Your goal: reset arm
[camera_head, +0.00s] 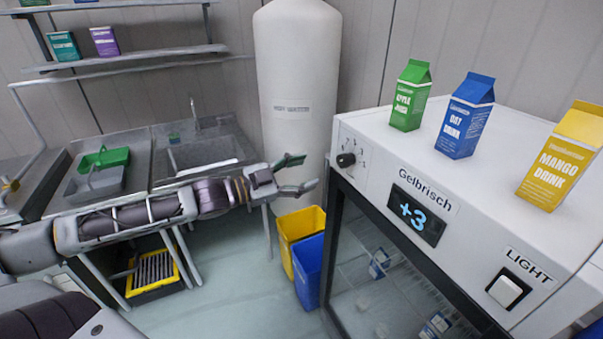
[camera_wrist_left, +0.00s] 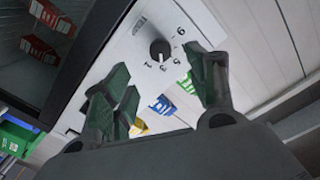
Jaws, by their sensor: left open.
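My left arm reaches in from the left in the head view, and its gripper (camera_head: 300,174) is open and empty, in the air left of the white fridge. In the left wrist view the same gripper (camera_wrist_left: 165,95) shows its dark green fingers spread apart. The fridge's dial (camera_wrist_left: 160,49) lies beyond the fingers there, with nothing held between them. The dial (camera_head: 346,160) also shows at the fridge's left corner in the head view. My right gripper is not in view.
A white fridge (camera_head: 375,157) fills the right, with green (camera_head: 410,95), blue (camera_head: 465,117) and yellow (camera_head: 560,160) drink cartons on top. Yellow (camera_head: 300,222) and blue (camera_head: 309,270) bins stand on the floor beside it. A steel sink counter (camera_head: 140,160) is behind my arm. Floor shows in the middle.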

